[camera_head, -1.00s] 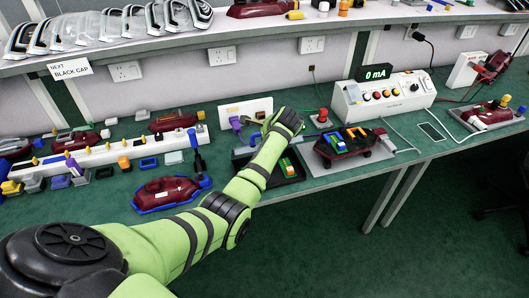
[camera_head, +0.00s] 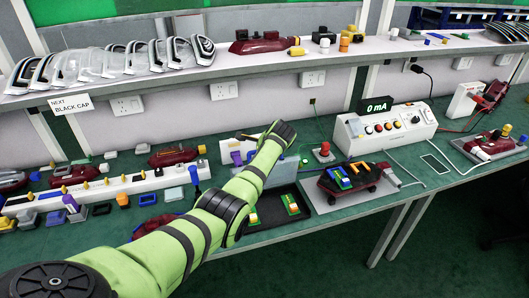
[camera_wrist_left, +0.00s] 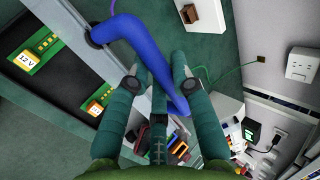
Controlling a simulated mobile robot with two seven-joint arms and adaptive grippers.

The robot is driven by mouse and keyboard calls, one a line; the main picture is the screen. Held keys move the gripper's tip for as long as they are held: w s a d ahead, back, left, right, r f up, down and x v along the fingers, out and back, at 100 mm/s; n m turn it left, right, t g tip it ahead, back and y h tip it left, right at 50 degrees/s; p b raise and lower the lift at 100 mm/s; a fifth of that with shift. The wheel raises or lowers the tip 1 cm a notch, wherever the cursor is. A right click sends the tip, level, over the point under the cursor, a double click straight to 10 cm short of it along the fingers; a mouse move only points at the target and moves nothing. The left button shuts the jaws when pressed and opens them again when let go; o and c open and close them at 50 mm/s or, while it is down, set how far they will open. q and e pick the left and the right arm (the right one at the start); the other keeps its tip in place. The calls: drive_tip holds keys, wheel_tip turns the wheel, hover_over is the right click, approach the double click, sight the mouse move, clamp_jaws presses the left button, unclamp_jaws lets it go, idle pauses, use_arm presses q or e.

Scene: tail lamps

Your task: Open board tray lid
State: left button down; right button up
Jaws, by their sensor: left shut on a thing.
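The black board tray (camera_head: 262,226) lies on the green bench beneath my left arm, with green boards (camera_head: 291,204) inside. A pale translucent panel that looks like its lid (camera_head: 285,174) stands raised behind it, partly hidden by my arm. My left gripper (camera_head: 262,136) is above and behind the tray; its fingers are small there. The black tray (camera_wrist_left: 60,85) with boards marked 12 V (camera_wrist_left: 38,52) shows at left there.
A red lamp on a grey plate (camera_head: 322,203) sits right of the tray, with a white meter box (camera_head: 398,128) behind. A shelf (camera_head: 300,62) with clear covers overhangs the back.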

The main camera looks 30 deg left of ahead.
use_arm(q)
drive_tip(key=shift+w+r, duration=0.1)
drive_tip(key=shift+r, duration=0.1)
drive_tip(key=c, duration=1)
unclamp_jaws()
drive_tip(key=shift+c, duration=0.2)
drive_tip(key=v, duration=1.2)
